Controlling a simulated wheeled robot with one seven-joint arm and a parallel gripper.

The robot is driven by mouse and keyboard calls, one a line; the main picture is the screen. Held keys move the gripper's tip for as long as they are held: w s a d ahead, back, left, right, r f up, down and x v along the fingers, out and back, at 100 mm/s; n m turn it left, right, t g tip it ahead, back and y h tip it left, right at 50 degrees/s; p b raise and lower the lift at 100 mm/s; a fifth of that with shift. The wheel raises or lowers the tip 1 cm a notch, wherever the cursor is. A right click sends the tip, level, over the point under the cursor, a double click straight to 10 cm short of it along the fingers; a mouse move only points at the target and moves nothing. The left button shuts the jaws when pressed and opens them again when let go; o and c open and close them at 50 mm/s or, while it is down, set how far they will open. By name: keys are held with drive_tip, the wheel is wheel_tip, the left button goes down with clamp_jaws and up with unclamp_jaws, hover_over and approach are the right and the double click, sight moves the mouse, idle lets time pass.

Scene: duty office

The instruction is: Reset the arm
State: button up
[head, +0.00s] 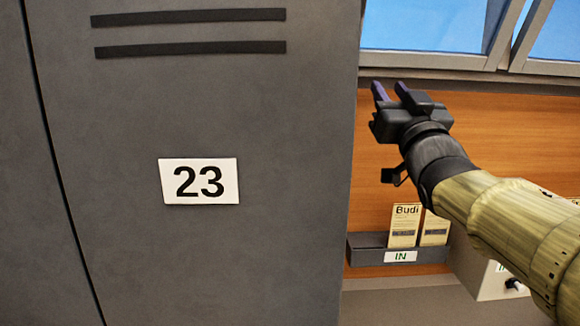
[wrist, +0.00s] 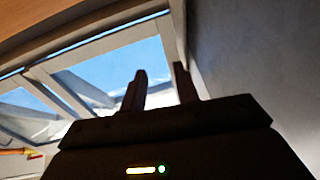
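My arm reaches in from the right in the head view, raised and angled up to the left. My gripper (head: 390,90) is at its end, in front of the wooden wall, just right of the grey locker's edge and below the window. In the wrist view the two fingers of my gripper (wrist: 160,72) stand apart with a clear gap and nothing between them. They point up towards the window and the grey surface at right.
A grey locker (head: 180,255) with a "23" label (head: 199,181) fills the left. Below my gripper, a dark tray (head: 366,252) marked "IN" holds upright cards (head: 403,229). A pale box (head: 480,272) stands right of it, partly behind my arm. Windows (head: 430,25) are above.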

wheel_tip(320, 180, down, 32)
drive_tip(key=m+g+h+p, duration=0.1)
drive_tip(key=m+g+h, duration=0.15)
drive_tip(key=g, duration=0.85)
drive_tip(key=s+a+f+n+g, duration=0.1)
drive_tip(key=s+a+f+g, duration=0.2)
drive_tip(key=s+f+g, duration=0.6)
drive_tip(key=s+f+p, duration=0.1)
drive_tip(key=s+f, duration=0.7)
drive_tip(key=f, duration=0.1)
drive_tip(key=shift+f+g, duration=0.4)
drive_tip(key=shift+w+a, duration=0.1)
